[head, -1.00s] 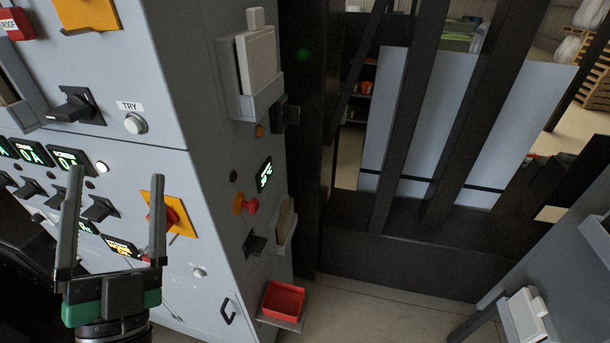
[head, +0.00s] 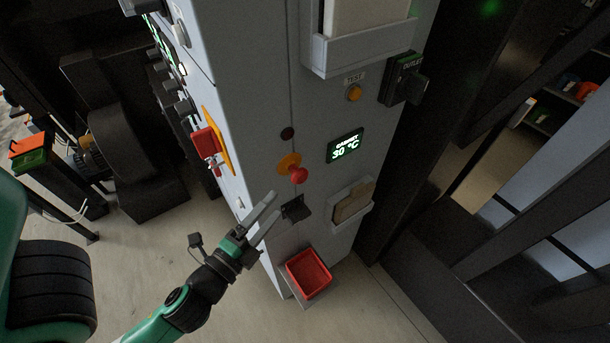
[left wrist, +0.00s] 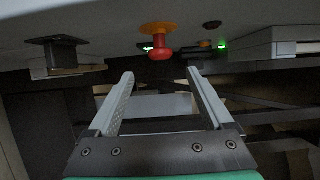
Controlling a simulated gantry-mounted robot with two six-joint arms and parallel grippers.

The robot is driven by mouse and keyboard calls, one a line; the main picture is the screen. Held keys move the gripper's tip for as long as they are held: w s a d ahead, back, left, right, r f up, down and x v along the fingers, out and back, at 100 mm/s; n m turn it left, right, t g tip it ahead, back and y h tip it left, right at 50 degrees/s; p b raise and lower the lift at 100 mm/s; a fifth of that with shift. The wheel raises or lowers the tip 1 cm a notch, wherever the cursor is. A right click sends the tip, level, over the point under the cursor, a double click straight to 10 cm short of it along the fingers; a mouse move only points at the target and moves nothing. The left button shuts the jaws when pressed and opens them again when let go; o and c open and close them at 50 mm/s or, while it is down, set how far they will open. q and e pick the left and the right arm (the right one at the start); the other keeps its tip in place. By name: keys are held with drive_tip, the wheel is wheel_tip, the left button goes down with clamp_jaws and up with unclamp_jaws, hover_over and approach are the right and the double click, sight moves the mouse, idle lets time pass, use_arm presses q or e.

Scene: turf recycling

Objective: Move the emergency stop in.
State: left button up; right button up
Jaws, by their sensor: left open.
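The emergency stop is a red mushroom button (head: 299,174) on a round yellow-orange base on the cabinet's narrow side face, left of and below the temperature display. In the left wrist view the red button (left wrist: 161,54) stands out from the panel beyond the fingertips, near the middle. My left gripper (head: 273,207) is open and empty, below and left of the button, apart from it in the head view. Its two fingers (left wrist: 160,85) show spread in the left wrist view. My right gripper is not in view.
A black switch (head: 295,209) sits just below the button, close to my left fingers. A display (head: 345,147), a yellow test button (head: 354,94) and a black outlet switch (head: 404,80) are above right. A holder (head: 352,203) and a red tray (head: 309,273) project from the cabinet.

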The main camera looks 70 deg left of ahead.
sight(300, 176)
use_arm(q)
drive_tip(key=x, duration=1.1)
drive_tip(key=shift+w+a, duration=0.2)
drive_tip(key=shift+w, duration=0.1)
drive_tip(key=shift+c, duration=0.2)
clamp_jaws()
